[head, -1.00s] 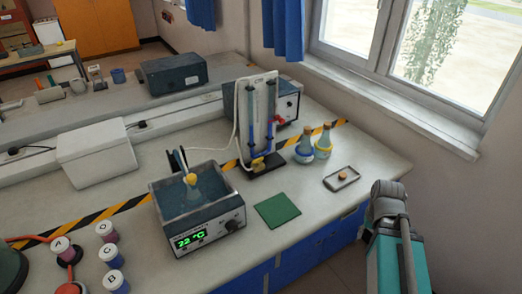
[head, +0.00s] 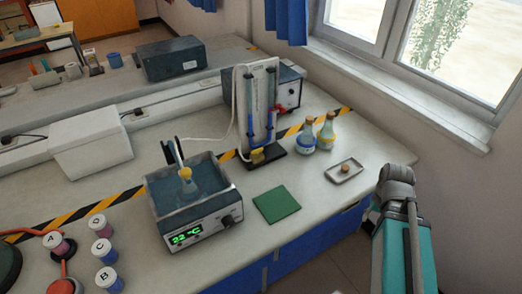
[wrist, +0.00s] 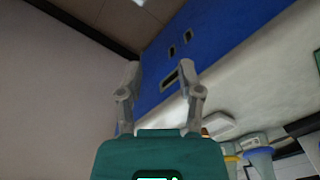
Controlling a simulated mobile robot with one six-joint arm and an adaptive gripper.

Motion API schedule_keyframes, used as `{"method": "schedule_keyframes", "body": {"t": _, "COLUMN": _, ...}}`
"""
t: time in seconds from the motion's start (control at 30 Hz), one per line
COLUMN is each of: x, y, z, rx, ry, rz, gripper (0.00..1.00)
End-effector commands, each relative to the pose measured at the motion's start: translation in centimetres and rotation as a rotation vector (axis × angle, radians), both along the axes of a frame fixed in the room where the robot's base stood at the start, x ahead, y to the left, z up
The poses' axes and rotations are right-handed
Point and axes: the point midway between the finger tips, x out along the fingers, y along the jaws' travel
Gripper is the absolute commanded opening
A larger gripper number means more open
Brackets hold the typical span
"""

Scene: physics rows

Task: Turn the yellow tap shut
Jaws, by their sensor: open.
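The yellow tap (head: 257,156) sits low at the front of an upright stand (head: 262,105) with blue-edged glass tubing, on the bench. Its exact handle angle is too small to tell. My gripper (wrist: 163,85) is open and empty in the wrist view, its two fingers apart, with the blue bench front and floor beyond them. In the head view only my arm shows at the lower right, well to the right of the tap and apart from it.
A water bath (head: 164,208) holding a yellow-topped flask (head: 187,183) stands left of the tap. A green mat (head: 277,206) lies in front. Two stoppered flasks (head: 306,139) and a small tray (head: 352,175) stand to the right.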

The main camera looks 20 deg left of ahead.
Motion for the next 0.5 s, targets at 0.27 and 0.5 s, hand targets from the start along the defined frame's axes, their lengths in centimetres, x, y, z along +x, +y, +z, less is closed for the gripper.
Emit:
{"method": "schedule_keyframes", "body": {"t": 0.27, "x": 3.8, "y": 3.9, "z": -0.7, "rx": 0.155, "ry": -0.015, "rz": 0.225, "gripper": 0.47}}
{"method": "schedule_keyframes", "body": {"t": 0.5, "x": 8.8, "y": 10.9, "z": -0.6, "rx": 0.408, "ry": -0.103, "rz": 0.599, "gripper": 0.47}}
